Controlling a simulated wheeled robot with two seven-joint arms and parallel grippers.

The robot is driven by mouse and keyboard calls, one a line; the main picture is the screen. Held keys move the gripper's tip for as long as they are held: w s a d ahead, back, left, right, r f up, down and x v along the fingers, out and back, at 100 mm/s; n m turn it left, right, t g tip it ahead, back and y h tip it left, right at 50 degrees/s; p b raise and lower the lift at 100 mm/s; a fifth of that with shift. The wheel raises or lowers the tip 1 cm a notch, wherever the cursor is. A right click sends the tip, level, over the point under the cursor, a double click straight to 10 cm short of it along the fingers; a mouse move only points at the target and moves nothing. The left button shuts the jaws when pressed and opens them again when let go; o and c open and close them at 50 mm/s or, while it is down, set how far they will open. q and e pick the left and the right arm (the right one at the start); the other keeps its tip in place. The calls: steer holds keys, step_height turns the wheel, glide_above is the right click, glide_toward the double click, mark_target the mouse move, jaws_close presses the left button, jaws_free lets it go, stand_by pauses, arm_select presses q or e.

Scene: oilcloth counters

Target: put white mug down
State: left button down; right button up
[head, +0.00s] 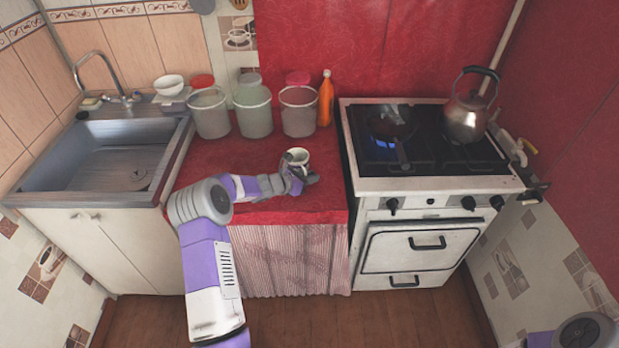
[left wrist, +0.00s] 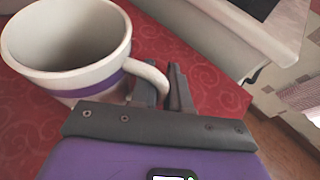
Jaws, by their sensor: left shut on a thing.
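The white mug (head: 298,156) with a purple band is upright over the red counter (head: 262,158), near the stove side. It also shows in the left wrist view (left wrist: 105,85), empty inside, with its handle towards my gripper. My left gripper (head: 297,172) is shut on the mug's handle, and its fingers (left wrist: 160,88) show around the handle in the left wrist view. I cannot tell whether the mug's base touches the red cloth. My right gripper is not in view.
Several buckets (head: 208,112) and an orange bottle (head: 326,98) line the back of the counter. The stove (head: 437,184) with a pan (head: 391,123) over a blue flame and a kettle (head: 465,117) is right. The sink (head: 105,155) is left. Red cloth around the mug is clear.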

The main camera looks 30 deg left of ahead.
arm_select(q)
steer(key=c, duration=1.1)
jaws_free()
steer(key=shift+f, duration=0.1)
steer(key=shift+r, duration=0.3)
steer(key=p+v, duration=0.2)
steer(key=v, duration=0.9)
steer(key=shift+s+a, duration=0.2)
steer(key=shift+s, duration=0.2)
